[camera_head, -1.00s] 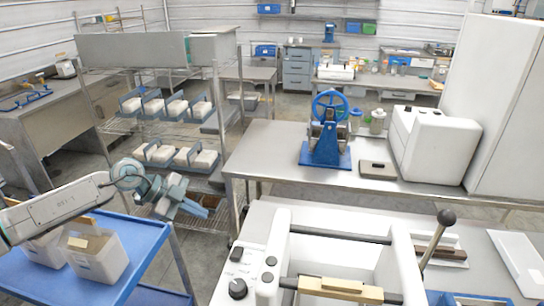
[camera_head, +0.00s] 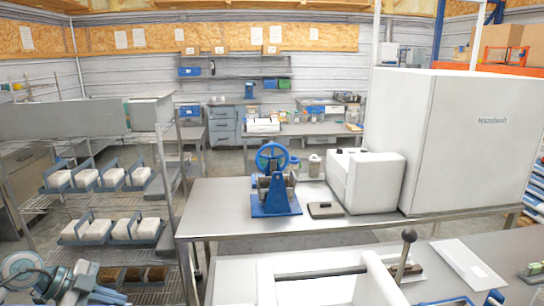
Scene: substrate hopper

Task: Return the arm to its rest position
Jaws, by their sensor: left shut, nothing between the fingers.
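My left gripper (camera_head: 108,297) is at the bottom left corner, in front of the wire shelf rack. It is shut and empty, and its lower part is cut off by the frame's edge. Part of my left arm (camera_head: 25,275) shows beside it. My right gripper is not in view.
The wire rack (camera_head: 172,215) with white blocks in blue trays stands at the left. A steel table (camera_head: 220,205) holds a blue hand-wheel press (camera_head: 275,185) and a white machine (camera_head: 365,180). A white-framed device with a black-knobbed lever (camera_head: 408,236) is at the bottom. A large white cabinet (camera_head: 450,140) stands right.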

